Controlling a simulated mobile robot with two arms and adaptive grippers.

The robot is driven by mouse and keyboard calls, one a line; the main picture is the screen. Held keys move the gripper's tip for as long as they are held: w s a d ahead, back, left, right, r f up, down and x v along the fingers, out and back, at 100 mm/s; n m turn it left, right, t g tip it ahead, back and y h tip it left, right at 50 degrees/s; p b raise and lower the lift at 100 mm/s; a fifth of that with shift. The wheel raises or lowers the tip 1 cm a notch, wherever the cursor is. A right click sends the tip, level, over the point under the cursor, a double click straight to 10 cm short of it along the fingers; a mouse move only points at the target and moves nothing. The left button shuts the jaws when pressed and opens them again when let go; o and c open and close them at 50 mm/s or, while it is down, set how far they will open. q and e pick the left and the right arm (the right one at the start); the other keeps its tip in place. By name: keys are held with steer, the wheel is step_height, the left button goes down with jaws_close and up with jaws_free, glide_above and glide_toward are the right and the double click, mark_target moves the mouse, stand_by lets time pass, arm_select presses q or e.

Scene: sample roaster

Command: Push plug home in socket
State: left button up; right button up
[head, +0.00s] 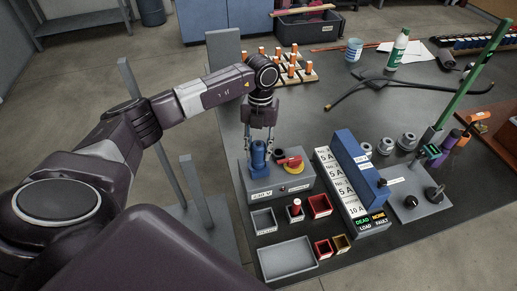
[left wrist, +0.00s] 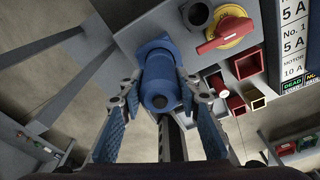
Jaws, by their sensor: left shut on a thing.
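The blue plug (head: 258,154) stands upright at the left end of the grey socket box (head: 287,184). In the left wrist view the blue plug (left wrist: 160,86) lies between the two fingers, its far end at the box face. How deep it sits in the socket cannot be told, as the plug hides the opening. My left gripper (head: 260,138) is shut on the plug from above; its blue-padded fingers also show in the left wrist view (left wrist: 160,108). My right gripper is not in view.
A red rotary switch on a yellow plate (head: 289,163) sits just right of the plug. A fuse block with a blue cover (head: 356,160) stands further right. Small bins and a grey tray (head: 287,259) lie in front.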

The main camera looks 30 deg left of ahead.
arm_select(q)
steer(key=shift+f+b, duration=0.55)
steer(key=shift+f, duration=0.4)
steer(key=o, duration=1.4)
steer(key=shift+r, duration=0.1)
steer(key=r, duration=0.4)
steer(key=w+r, duration=0.1)
steer(key=r, duration=0.7)
steer(key=shift+w+a, duration=0.2)
steer(key=shift+a, duration=0.05)
steer(key=shift+f, duration=0.1)
